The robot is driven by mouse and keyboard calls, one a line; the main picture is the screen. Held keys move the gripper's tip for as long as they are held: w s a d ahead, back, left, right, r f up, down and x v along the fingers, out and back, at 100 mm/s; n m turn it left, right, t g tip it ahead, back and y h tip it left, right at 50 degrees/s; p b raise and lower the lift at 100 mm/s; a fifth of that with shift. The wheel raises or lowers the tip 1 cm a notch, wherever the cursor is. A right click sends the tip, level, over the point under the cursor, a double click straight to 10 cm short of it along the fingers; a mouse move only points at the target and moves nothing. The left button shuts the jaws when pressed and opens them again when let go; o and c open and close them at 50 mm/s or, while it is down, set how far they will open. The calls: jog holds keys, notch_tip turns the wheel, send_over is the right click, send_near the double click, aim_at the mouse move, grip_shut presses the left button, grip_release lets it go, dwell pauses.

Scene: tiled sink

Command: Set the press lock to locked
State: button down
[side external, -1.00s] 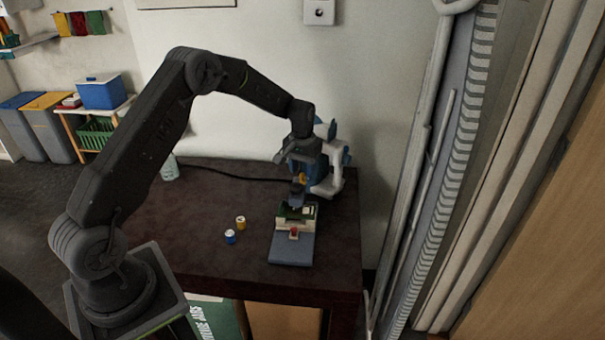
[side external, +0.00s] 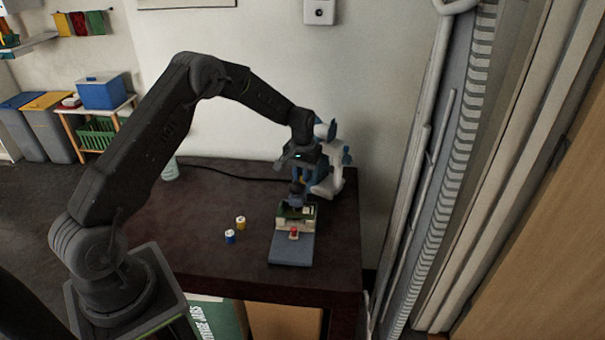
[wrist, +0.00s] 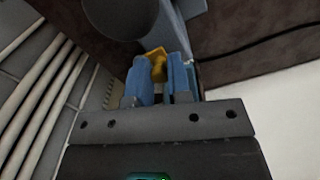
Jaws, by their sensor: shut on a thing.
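The press (side external: 331,180), white and blue with a grey ram (side external: 297,190), stands near the back right of the dark table. My gripper (wrist: 160,70) is at its upper part, with two blue fingers closed around a small yellow piece. That yellow piece (wrist: 157,58), seemingly the lock's handle, shows between and just beyond the fingertips in the wrist view. Whether it sits at locked cannot be told. A dark grey round part (wrist: 120,12) is close above the fingers in that view. In the side view my gripper largely hides the yellow piece.
Below the ram is a green and cream fixture (side external: 296,219) with a red button (side external: 294,232) on a grey-blue base (side external: 291,250).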

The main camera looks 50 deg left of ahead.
jog(key=shift+s+a, duration=0.85)
jog(key=shift+a, duration=0.05)
jog(key=c, duration=1.1)
grip_release()
jog(key=shift+o, duration=0.2)
notch_tip(320, 180, up, 14)
jog(key=shift+f, duration=0.1)
